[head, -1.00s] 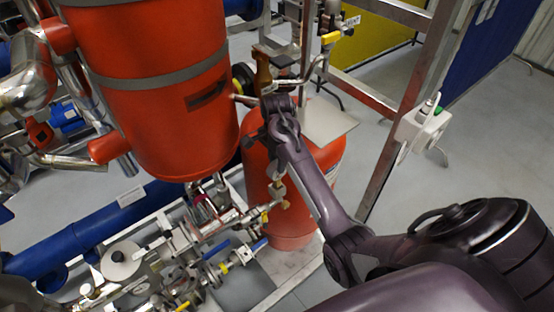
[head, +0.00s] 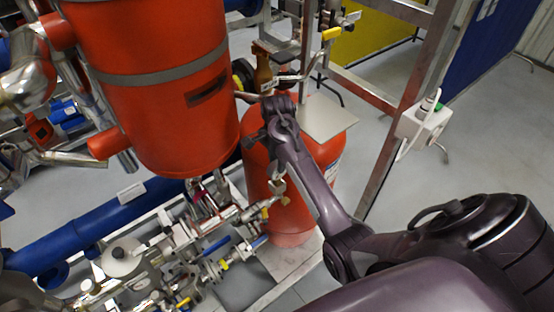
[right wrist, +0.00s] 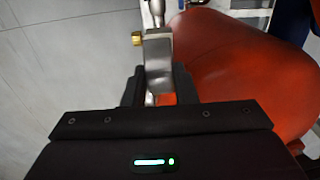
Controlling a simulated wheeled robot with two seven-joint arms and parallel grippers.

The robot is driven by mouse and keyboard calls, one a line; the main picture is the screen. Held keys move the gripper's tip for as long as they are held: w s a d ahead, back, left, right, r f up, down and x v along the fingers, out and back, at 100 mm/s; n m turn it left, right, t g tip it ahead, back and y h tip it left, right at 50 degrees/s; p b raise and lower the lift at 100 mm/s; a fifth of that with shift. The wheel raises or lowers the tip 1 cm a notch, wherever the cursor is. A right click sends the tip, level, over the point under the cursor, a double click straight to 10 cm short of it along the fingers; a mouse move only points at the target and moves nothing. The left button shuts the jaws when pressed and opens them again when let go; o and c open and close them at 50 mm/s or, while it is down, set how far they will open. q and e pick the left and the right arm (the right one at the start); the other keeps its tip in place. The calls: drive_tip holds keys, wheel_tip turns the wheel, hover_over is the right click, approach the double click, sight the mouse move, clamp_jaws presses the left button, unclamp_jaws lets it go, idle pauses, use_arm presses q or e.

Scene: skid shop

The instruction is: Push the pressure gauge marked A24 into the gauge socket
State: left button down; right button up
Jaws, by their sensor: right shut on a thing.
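My right gripper (right wrist: 159,88) is shut on a grey metal part, which I take to be the pressure gauge (right wrist: 158,65), seen edge-on in the right wrist view. Its face and the A24 mark do not show. A brass fitting (right wrist: 137,39) sits beside its far end, and a silver pipe (right wrist: 156,10) runs beyond it. In the head view my right gripper (head: 276,166) is largely hidden by my own arm, above a brass fitting (head: 279,187) in front of the red cylinder. I cannot tell which fitting is the gauge socket, nor how deep the gauge sits. My left gripper is out of view.
The red cylinder (head: 292,215) stands close behind my right arm. A large red vessel (head: 160,110) is to the left. Valves with blue and yellow handles (head: 217,248) crowd below. A steel frame post (head: 388,150) carries a white box (head: 425,124). Open floor lies right.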

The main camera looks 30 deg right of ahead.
drive_tip(key=shift+f, duration=0.7)
drive_tip(key=shift+f, duration=0.25)
idle(0.4)
drive_tip(key=o, duration=0.9)
drive_tip(key=shift+c, duration=0.2)
drive_tip(key=shift+o, duration=0.2)
drive_tip(key=shift+o, duration=1.4)
drive_tip(key=shift+r, duration=0.1)
drive_tip(key=shift+r, duration=3.7)
